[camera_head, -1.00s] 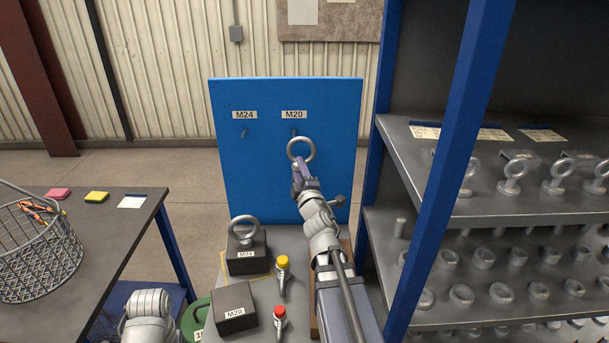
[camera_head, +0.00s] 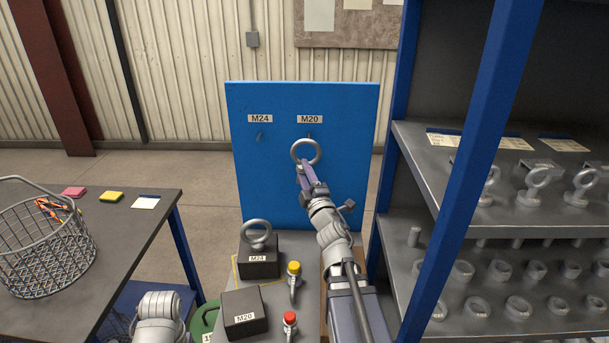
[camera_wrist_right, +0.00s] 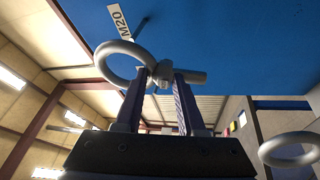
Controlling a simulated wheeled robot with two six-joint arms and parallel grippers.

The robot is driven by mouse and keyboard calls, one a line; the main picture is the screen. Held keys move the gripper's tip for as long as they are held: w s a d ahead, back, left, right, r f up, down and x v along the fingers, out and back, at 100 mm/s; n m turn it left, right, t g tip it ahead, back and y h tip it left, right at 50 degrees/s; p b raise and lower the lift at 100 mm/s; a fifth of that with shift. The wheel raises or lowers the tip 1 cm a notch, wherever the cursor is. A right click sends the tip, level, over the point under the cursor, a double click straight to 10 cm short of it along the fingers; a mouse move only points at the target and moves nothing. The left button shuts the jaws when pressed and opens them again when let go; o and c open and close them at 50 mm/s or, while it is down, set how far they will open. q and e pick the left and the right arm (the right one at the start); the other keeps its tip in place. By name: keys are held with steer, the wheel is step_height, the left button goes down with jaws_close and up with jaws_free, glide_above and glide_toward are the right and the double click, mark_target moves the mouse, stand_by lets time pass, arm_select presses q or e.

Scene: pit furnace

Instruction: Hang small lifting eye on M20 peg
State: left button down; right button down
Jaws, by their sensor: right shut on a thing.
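The small lifting eye (camera_head: 306,152) is a grey steel ring with a short shank, held up in front of the blue board (camera_head: 260,185). My right gripper (camera_head: 303,168) is shut on it. In the right wrist view, the fingers (camera_wrist_right: 165,88) grip the shank, and the ring (camera_wrist_right: 103,70) stands out to the left. The M20 peg (camera_head: 309,134) sticks out under the M20 label (camera_head: 310,119), just above the ring. In the wrist view, the peg (camera_wrist_right: 139,27) shows beside the label; I cannot tell its depth from the ring. My left gripper is out of view.
The M24 peg (camera_head: 260,136) is bare. Below are an M24 block (camera_head: 258,270) with a larger eye (camera_head: 258,233), an M20 block (camera_head: 244,322), and yellow-capped and red-capped items. A shelf rack (camera_head: 470,170) stands close right; a table with a wire basket (camera_head: 40,250) is left.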

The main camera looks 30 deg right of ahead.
steer(key=shift+w+d+f+b, duration=0.25)
steer(key=shift+w+d, duration=0.55)
steer(key=shift+w, duration=0.5)
steer(key=shift+w+d+f+b, duration=0.3)
steer(key=shift+w+d, duration=0.5)
steer(key=shift+w, duration=0.5)
steer(key=shift+w+d+f+b, duration=0.25)
steer(key=shift+w+d, duration=0.55)
steer(key=shift+w, duration=0.5)
steer(key=shift+c, duration=2.2)
jaws_free()
steer(key=b+v, duration=0.1)
steer(key=v, duration=0.6)
steer(key=shift+s+b, duration=0.3)
steer(key=shift+s, duration=0.1)
steer(key=shift+a, duration=0.1)
